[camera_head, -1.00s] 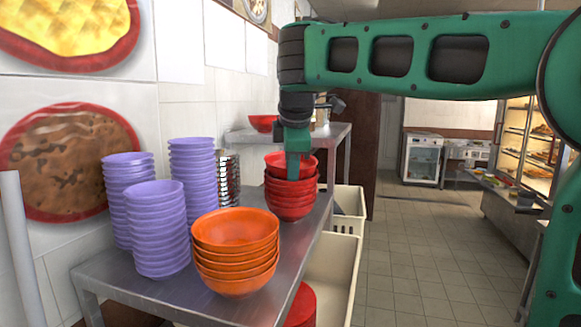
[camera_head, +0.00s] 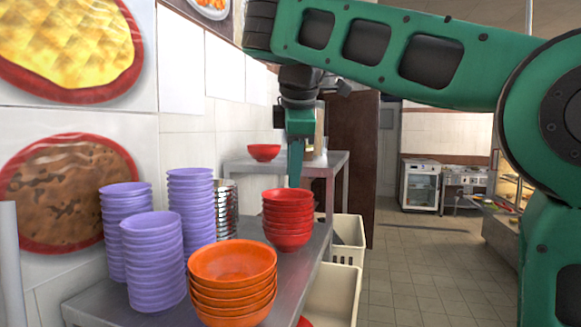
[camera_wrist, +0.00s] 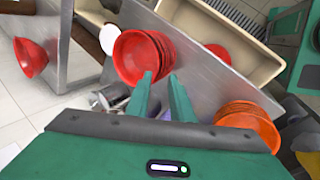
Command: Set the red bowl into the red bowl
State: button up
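A stack of red bowls (camera_head: 288,222) stands on the metal table; it also shows in the wrist view (camera_wrist: 143,57). Its bowls sit nested and upright. Another red bowl (camera_head: 263,152) is on the shelf behind, also in the wrist view at the far left (camera_wrist: 30,57). My gripper (camera_head: 295,184) is above the stack's far rim, pointing down. In the wrist view its two fingers (camera_wrist: 161,77) are apart with nothing held between them, their tips near the stack's rim. I cannot tell whether a fingertip touches the rim.
Orange bowls (camera_head: 232,282) are stacked at the table's front, with purple bowl stacks (camera_head: 153,262) to their left. A metal cylinder (camera_head: 227,207) stands behind. Cream crates (camera_head: 343,290) are below the table's right edge. The tiled floor (camera_head: 410,275) to the right is clear.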

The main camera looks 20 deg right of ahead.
jog(key=shift+s+a+r, duration=0.2)
jog(key=shift+s+r, duration=0.15)
jog(key=shift+r, duration=0.2)
jog(key=s+d+f+m+g+h, duration=0.1)
jog(key=s+d+f+m+g, duration=0.1)
jog(key=s+d+f+m, duration=0.55)
jog(key=s+d+f+m+g+h, duration=0.15)
jog(key=d+f+m, duration=0.25)
jog(key=d+f, duration=0.75)
jog(key=s+d+f+m+g+y, duration=0.2)
jog(key=s+f+m+y, duration=0.2)
jog(key=s+f+m, duration=0.6)
jog(key=s+f, duration=0.7)
jog(key=s, duration=0.3)
jog(key=shift+s+d+f+m, duration=0.15)
jog(key=shift+s+f+m, duration=0.15)
jog(key=shift+s+m, duration=0.1)
